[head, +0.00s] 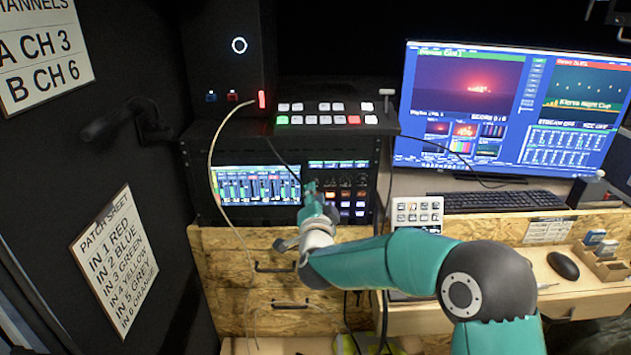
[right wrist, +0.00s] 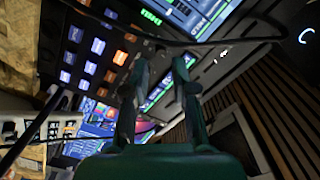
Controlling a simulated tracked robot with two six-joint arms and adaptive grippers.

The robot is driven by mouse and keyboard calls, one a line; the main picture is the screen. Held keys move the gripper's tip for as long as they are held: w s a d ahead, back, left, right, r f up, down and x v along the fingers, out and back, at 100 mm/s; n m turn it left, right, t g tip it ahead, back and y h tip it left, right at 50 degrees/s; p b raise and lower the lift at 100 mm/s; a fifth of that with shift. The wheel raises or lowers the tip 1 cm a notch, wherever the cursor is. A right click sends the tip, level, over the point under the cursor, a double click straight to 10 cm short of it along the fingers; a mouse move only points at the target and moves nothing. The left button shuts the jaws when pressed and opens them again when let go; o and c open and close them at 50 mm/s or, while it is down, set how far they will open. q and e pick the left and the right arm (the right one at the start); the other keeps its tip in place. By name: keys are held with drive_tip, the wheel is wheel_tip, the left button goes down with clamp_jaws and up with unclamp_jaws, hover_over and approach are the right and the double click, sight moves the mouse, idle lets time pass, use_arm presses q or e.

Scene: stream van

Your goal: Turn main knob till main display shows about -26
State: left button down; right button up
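The rack panel has a wide screen (head: 240,187) with blue and green level bars at the left. A small display strip (head: 338,164) sits above rows of lit buttons (head: 346,194) at the right. Numbers on these displays are too small to read. My right gripper (head: 312,186) is in front of the panel, between the wide screen and the buttons. In the right wrist view its fingers (right wrist: 161,68) stand apart, with the lit screen showing between them. I cannot make out a main knob; the gripper may hide it. Contact cannot be told. My left gripper is not in view.
A switcher with lit buttons (head: 325,114) stands above the rack. A pale cable (head: 211,160) and dark cables hang across the front. A monitor (head: 510,110), keyboard (head: 510,200) and small keypad (head: 418,212) are at the right. Wooden drawers (head: 235,270) lie below.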

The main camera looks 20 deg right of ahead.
sight(315, 181)
drive_tip(key=p+x, duration=0.1)
drive_tip(key=x, duration=0.3)
drive_tip(key=shift+w+d, duration=0.1)
drive_tip(key=shift+w, duration=0.2)
clamp_jaws()
